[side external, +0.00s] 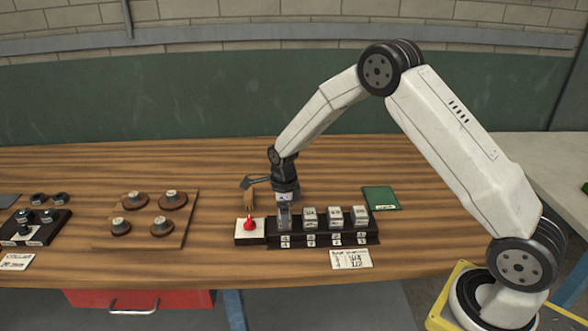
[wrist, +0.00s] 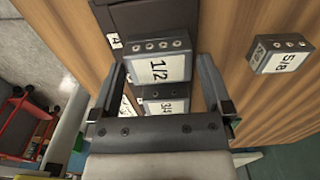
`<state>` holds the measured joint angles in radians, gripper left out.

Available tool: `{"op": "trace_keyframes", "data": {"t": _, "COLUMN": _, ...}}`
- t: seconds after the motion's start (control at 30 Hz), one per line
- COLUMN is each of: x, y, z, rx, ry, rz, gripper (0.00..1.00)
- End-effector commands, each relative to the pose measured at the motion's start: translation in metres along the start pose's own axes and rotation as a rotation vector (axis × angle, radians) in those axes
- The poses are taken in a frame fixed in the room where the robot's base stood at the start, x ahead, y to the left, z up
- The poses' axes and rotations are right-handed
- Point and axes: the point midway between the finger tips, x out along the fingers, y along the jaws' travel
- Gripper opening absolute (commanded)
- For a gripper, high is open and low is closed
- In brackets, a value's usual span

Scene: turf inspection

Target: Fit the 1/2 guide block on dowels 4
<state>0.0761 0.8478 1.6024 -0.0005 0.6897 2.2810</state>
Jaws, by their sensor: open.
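The 1/2 guide block (wrist: 160,68) is a grey block with a white label and several holes along its top edge. In the wrist view it sits between the two fingers of my gripper (wrist: 162,62), which is open. I cannot tell whether either finger touches it. In the side view my gripper (side external: 284,212) points down at the left end of the black rack (side external: 318,240), and its fingers hide most of what is there. A dark surface with a 4 label (wrist: 114,41) shows beyond the block. The dowels are not clearly visible.
A 3/4 block (wrist: 160,106) lies close to the 1/2 block, and a 5/8 block (wrist: 285,57) stands apart at right. A red knob (side external: 249,225) is left of the rack. A green pad (side external: 380,198) lies behind right, a note card (side external: 351,259) in front.

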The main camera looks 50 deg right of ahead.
Motion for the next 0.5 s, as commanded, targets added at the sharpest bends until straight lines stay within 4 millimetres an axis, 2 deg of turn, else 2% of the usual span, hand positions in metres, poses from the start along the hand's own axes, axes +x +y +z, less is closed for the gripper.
{"op": "trace_keyframes", "data": {"t": 0.3, "x": -0.041, "y": 0.000, "z": 0.000, "rx": 0.000, "ry": -0.001, "rz": -0.002, "gripper": 1.00}}
{"op": "trace_keyframes", "data": {"t": 0.5, "x": -0.058, "y": 0.000, "z": 0.000, "rx": 0.000, "ry": 0.000, "rz": 0.000, "gripper": 1.00}}
